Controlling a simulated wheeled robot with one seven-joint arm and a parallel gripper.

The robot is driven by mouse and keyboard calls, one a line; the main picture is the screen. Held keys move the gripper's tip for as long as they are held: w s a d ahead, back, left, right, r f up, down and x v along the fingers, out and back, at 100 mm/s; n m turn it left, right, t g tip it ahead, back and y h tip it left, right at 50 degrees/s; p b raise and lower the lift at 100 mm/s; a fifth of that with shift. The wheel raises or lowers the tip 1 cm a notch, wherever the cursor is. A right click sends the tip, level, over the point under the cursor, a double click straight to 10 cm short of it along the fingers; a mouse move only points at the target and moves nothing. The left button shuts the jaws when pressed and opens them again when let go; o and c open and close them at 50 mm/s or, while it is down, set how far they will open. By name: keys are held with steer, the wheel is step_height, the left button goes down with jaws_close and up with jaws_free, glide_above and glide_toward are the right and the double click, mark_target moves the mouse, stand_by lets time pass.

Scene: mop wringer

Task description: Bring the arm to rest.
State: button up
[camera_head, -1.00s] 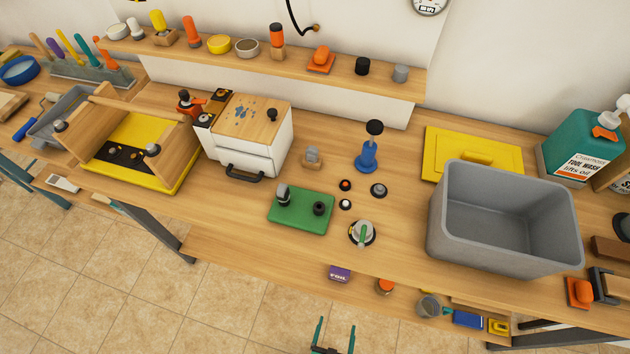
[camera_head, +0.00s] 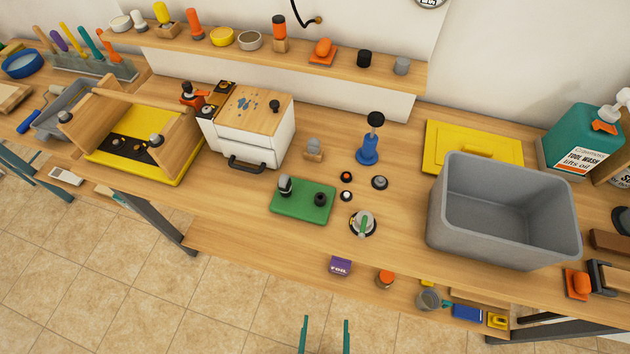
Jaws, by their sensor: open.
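My gripper (camera_head: 325,324) shows at the bottom edge of the head view, as two dark green fingers pointing up in the picture. The fingers stand well apart with only floor seen between them, so it is open and empty. It is in front of the workbench (camera_head: 270,222), apart from everything on it. The rest of my arm is out of the picture.
On the bench stand a grey bin (camera_head: 505,210), a green block (camera_head: 302,201), a white cabinet (camera_head: 248,135) and a yellow tray (camera_head: 133,165). A lower shelf holds a purple box (camera_head: 340,265) and other small things. Tiled floor (camera_head: 235,308) is open in front.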

steer(key=a+r+n+t+y, duration=0.1)
steer(key=a+r, duration=0.2)
steer(key=r, duration=2.4)
steer(key=shift+s+t, duration=0.3)
steer(key=shift+s, duration=0.05)
